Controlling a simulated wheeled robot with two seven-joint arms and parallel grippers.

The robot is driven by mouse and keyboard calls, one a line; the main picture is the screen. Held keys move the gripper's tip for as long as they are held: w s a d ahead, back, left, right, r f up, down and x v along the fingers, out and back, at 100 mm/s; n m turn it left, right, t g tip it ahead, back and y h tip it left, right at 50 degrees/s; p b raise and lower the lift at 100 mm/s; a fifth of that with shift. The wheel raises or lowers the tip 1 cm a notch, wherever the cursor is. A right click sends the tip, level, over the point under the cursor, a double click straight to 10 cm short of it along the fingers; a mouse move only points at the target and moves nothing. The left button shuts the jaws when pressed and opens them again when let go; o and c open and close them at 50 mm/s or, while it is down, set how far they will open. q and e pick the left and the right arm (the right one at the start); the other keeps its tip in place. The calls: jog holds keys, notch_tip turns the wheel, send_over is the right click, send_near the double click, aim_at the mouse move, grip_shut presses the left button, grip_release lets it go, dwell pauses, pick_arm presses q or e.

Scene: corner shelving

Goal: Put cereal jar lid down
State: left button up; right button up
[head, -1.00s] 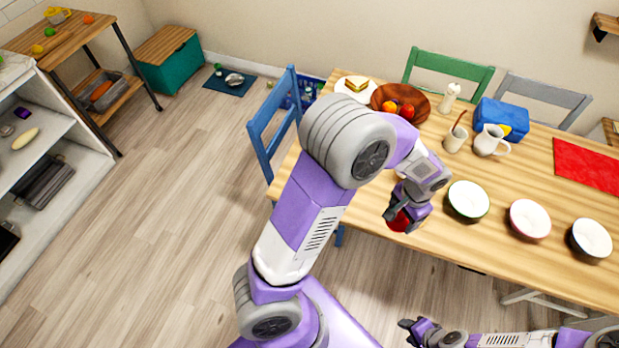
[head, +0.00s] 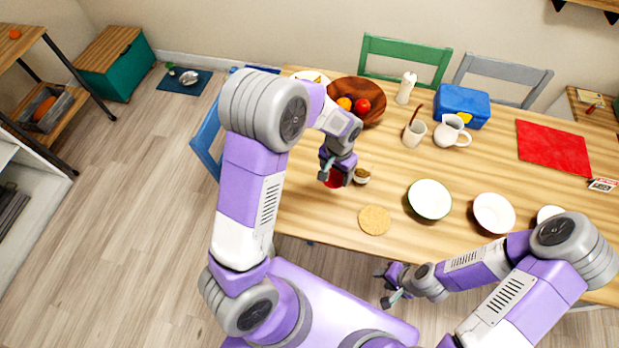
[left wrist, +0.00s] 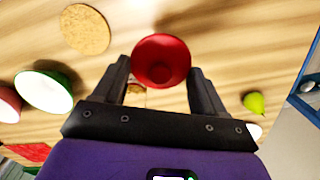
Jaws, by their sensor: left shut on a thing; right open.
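My left gripper (head: 336,172) is above the near left part of the wooden table. It is shut on a red, round, hollow piece (left wrist: 161,61) with a flared rim, which I take to be the cereal jar lid. The red piece also shows below the fingers in the head view (head: 332,181). A small container with brown contents (head: 361,177), perhaps the cereal jar, stands just right of that gripper, partly hidden. My right gripper (head: 385,287) is open and empty, low in front of the table's near edge.
A round cork mat (head: 374,220) lies bare near the front edge. Behind are a fruit bowl (head: 371,112), a mug (head: 414,134) and a pitcher (head: 449,131). A green pear (left wrist: 254,103) is near the left gripper.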

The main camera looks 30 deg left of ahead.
pick_arm(q)
jog(key=s+a+f+n+p, duration=0.2)
jog(key=a+f, duration=0.2)
jog(key=a, duration=0.6)
send_over(304, 189)
jog(key=shift+n, duration=0.3)
notch_tip(304, 189, down, 6)
jog(key=shift+f+b, duration=0.35)
jog(key=shift+f, duration=1.8)
pick_arm(e)
jog(key=shift+s+r, duration=0.25)
jog(key=shift+r, duration=0.85)
pick_arm(q)
jog(key=shift+f, duration=0.1)
jog(key=o, duration=1)
pick_arm(e)
jog(key=shift+f, duration=0.15)
